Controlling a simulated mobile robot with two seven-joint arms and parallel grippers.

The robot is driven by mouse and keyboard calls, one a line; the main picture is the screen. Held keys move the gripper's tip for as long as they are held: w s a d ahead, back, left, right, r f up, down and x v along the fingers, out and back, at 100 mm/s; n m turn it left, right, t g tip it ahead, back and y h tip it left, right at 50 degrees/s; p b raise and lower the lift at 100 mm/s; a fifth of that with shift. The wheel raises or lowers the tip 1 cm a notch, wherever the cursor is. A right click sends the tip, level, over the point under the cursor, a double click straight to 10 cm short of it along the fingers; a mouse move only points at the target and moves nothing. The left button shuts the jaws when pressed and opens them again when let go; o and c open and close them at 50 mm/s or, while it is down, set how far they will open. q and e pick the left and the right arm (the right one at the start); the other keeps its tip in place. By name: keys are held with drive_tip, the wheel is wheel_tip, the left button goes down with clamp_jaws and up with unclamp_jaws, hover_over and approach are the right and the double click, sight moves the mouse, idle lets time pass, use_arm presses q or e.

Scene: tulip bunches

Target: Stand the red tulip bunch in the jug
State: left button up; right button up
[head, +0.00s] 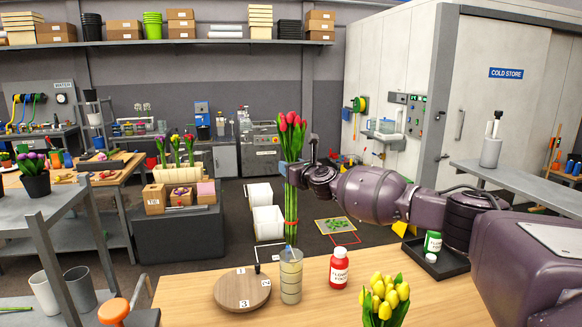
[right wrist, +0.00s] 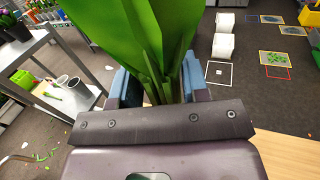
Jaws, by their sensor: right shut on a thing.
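The red tulip bunch (head: 291,130) is upright, red heads at the top and long green stems with a red band lower down. My right gripper (head: 293,173) is shut on it just below the heads. In the right wrist view its green leaves (right wrist: 160,45) rise between the blue fingers (right wrist: 160,88). The clear, banded jug (head: 290,277) stands upright on the wooden table, directly below the bunch. The stem ends are at the jug's mouth; I cannot tell whether they are inside the rim. My left gripper is not in view.
A round wooden board (head: 242,289) with numbers lies left of the jug. A red bottle (head: 339,270) stands to its right. Yellow tulips (head: 384,297) are at the front. A dark tray (head: 452,262) with a green bottle (head: 432,241) is further right.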

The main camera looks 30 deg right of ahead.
drive_tip(key=shift+f, duration=1.75)
drive_tip(key=b, duration=0.6)
hover_over(295, 233)
drive_tip(key=w, duration=0.2)
drive_tip(key=shift+a+f, duration=0.2)
drive_tip(key=shift+f, duration=4.25)
drive_tip(key=shift+f+b, duration=0.95)
drive_tip(key=shift+f, duration=1.05)
drive_tip(key=shift+f+b, duration=1.3)
drive_tip(key=shift+f, duration=1.35)
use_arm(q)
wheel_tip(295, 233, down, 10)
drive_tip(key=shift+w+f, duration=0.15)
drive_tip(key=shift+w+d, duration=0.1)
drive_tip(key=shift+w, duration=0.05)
